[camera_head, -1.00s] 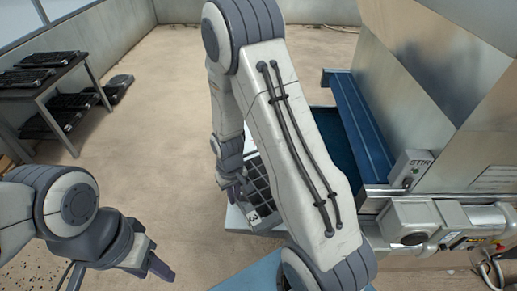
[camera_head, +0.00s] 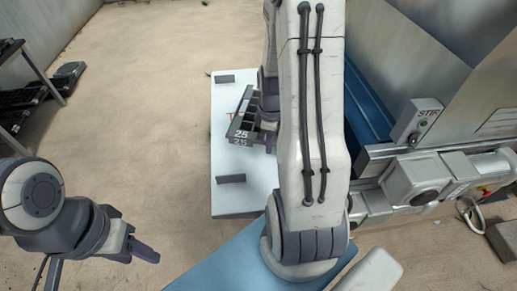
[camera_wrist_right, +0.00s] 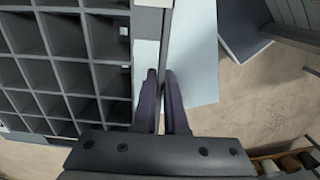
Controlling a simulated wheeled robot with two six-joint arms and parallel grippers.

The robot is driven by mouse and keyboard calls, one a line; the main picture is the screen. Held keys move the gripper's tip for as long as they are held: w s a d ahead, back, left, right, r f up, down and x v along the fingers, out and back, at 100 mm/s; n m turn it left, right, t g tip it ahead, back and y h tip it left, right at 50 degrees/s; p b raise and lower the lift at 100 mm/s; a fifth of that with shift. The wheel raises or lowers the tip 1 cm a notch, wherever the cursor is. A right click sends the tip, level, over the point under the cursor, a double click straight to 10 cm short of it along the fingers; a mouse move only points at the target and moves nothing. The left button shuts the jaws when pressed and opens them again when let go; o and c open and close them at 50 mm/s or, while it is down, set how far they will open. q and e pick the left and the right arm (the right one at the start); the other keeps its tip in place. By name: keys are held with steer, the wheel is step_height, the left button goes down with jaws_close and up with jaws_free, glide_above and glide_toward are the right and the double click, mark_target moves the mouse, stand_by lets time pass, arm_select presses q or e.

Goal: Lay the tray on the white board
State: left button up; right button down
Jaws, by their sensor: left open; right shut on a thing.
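The white board (camera_head: 226,190) lies left of my right arm in the head view, with small dark blocks near its far and near ends. The dark, numbered tray (camera_head: 241,130) shows over the middle of the board, partly hidden by my right arm. I cannot tell whether it touches the board. My right gripper (camera_head: 266,130) is shut on the tray's edge. In the right wrist view the gripper (camera_wrist_right: 164,75) has its fingers at the rim of the celled tray (camera_wrist_right: 118,45), beside a pale surface. My left gripper (camera_head: 148,252) is open and empty, off to the lower left.
A metal machine with a blue trough (camera_head: 370,110) and a STIR switch box (camera_head: 420,122) stands close on the right. A blue surface (camera_head: 235,262) lies in front of the board. A rack (camera_head: 40,78) with dark trays stands at far left. Open floor lies between.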

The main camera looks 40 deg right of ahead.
steer(key=s+d+n+b, duration=0.1)
steer(key=s+d+n, duration=0.1)
steer(key=s+d, duration=0.1)
steer(key=s+d+f+n+b, duration=0.1)
steer(key=s+d+n+b, duration=0.1)
steer(key=s+d, duration=0.1)
steer(key=shift+s+f, duration=0.15)
steer(key=shift+s, duration=0.05)
steer(key=w+a+f, duration=0.2)
steer(key=w, duration=0.1)
steer(key=w+a+f+p, duration=0.1)
steer(key=w+a+f, duration=0.1)
steer(key=w, duration=0.1)
steer(key=w+a+f, duration=0.2)
steer(key=w, duration=0.1)
steer(key=shift+w+f+p, duration=0.2)
steer(key=shift+f+p, duration=0.15)
step_height(320, 180, down, 4)
steer(key=shift+w+r+p, duration=0.1)
steer(key=shift+r+p, duration=0.05)
steer(key=shift+p, duration=0.15)
arm_select(q)
step_height(320, 180, down, 2)
arm_select(e)
steer(key=shift+f, duration=0.25)
steer(key=shift+f, duration=0.15)
steer(key=c, duration=1)
jaws_free()
arm_select(q)
steer(key=shift+f, duration=0.1)
